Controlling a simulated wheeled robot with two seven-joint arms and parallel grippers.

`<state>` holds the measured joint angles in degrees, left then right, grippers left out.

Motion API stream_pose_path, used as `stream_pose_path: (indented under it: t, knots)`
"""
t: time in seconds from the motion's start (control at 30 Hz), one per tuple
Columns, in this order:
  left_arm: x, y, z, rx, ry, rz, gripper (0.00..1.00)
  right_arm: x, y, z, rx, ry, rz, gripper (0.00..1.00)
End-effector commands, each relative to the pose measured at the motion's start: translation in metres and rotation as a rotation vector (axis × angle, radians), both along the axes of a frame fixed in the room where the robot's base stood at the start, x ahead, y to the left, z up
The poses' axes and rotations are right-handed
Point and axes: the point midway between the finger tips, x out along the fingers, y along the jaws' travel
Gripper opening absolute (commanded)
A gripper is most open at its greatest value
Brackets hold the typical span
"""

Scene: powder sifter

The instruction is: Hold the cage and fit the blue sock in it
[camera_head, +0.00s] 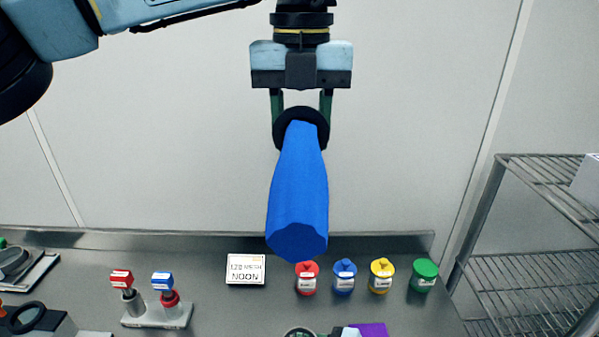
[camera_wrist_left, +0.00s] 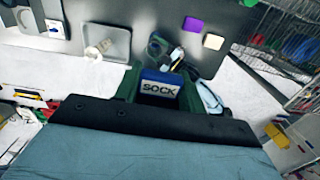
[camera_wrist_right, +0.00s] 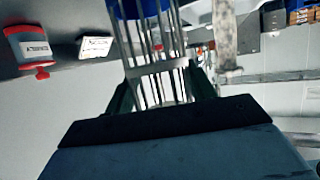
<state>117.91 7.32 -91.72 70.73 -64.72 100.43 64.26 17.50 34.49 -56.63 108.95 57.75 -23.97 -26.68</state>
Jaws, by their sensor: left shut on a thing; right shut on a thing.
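The blue sock (camera_head: 298,190) hangs from my left gripper (camera_head: 300,105), which is shut on its dark ringed end. The sock's wide free end points down toward the camera. In the left wrist view, a dark blue piece labelled SOCK (camera_wrist_left: 160,90) sits between the fingers. The wire cage (camera_wrist_right: 158,72) is held in my right gripper (camera_wrist_right: 165,95), which is shut on it. Something blue (camera_wrist_right: 138,8) shows at the cage's far end in the right wrist view. I cannot tell whether it is inside the cage or behind it.
Jars with red, blue, yellow and green lids (camera_head: 381,276) stand along the bench's back. A small sign (camera_head: 246,269) and a stand (camera_head: 157,315) with red and blue labelled pieces are left of them. A wire shelf (camera_head: 540,260) is at right. The space around the sock is clear.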

Motion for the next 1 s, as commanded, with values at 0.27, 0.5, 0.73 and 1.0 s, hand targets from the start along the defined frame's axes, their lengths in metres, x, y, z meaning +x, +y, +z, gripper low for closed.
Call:
stream_pose_path:
  t: [0.27,0.5,0.73,1.0]
  knots:
    - [-0.021,-0.036,-0.067,-0.024,-0.118,-0.319,0.15,0.000,0.000,0.000,0.001,0.000,0.000,0.29]
    - [-0.060,-0.082,-0.123,-0.155,-0.341,-0.739,0.15,0.000,0.000,0.000,0.001,0.000,0.000,0.29]
    - [-0.087,-0.108,-0.138,-0.344,-0.542,-1.021,0.15,0.000,0.000,0.000,0.001,0.000,0.000,0.29]
    - [-0.103,-0.117,-0.135,-0.585,-0.738,-1.189,0.15,0.000,0.000,0.000,0.001,0.000,0.000,0.29]
